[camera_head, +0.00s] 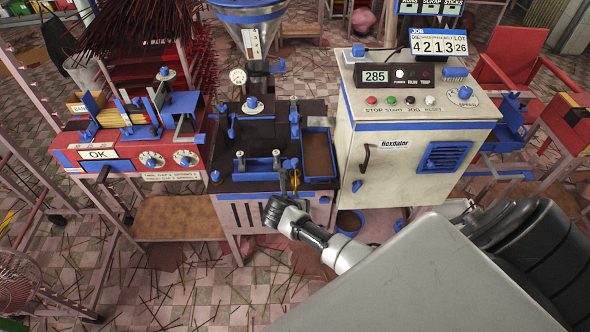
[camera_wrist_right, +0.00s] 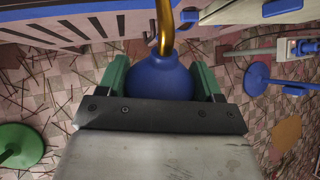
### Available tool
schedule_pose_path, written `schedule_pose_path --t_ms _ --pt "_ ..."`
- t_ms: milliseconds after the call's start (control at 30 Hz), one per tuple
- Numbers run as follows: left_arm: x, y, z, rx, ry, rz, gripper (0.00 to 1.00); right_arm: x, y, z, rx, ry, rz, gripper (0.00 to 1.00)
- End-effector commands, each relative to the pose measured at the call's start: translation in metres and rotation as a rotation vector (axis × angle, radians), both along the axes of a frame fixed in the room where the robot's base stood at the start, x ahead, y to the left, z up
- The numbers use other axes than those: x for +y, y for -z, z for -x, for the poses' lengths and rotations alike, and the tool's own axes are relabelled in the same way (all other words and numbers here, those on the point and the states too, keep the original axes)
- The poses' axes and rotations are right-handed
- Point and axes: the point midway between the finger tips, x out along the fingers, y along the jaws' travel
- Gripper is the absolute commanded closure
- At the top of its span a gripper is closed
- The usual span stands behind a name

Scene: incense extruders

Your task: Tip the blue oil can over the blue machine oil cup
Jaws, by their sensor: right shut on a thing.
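The blue oil can (camera_wrist_right: 158,80) is held between the green finger pads of my right gripper (camera_wrist_right: 160,82) in the right wrist view. Its gold spout (camera_wrist_right: 165,25) points toward the top of that view. In the head view my right gripper (camera_head: 273,211) is at the front edge of the central machine (camera_head: 265,138), and the thin gold spout (camera_head: 294,181) shows just above it. The can's body is mostly hidden there. Several small blue parts, such as one with a knob (camera_head: 253,106), sit on the machine; I cannot tell which is the oil cup. My left gripper is not in view.
A red machine (camera_head: 120,155) stands at the left and a cream control cabinet (camera_head: 412,150) at the right. A blue-rimmed tray (camera_head: 319,154) lies on the central machine. Incense sticks litter the tiled floor (camera_head: 190,280).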

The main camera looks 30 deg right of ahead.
Motion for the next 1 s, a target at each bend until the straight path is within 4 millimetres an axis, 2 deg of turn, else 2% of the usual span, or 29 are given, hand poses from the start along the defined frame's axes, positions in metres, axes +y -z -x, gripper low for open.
schedule_pose_path --t_ms 400,1000 --pt "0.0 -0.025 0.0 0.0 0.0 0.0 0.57 0.0 -0.014 -0.001 0.058 0.0 -0.041 0.68" --pt "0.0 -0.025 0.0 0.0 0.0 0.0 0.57 0.0 -0.012 0.0 0.067 -0.001 -0.047 0.68"
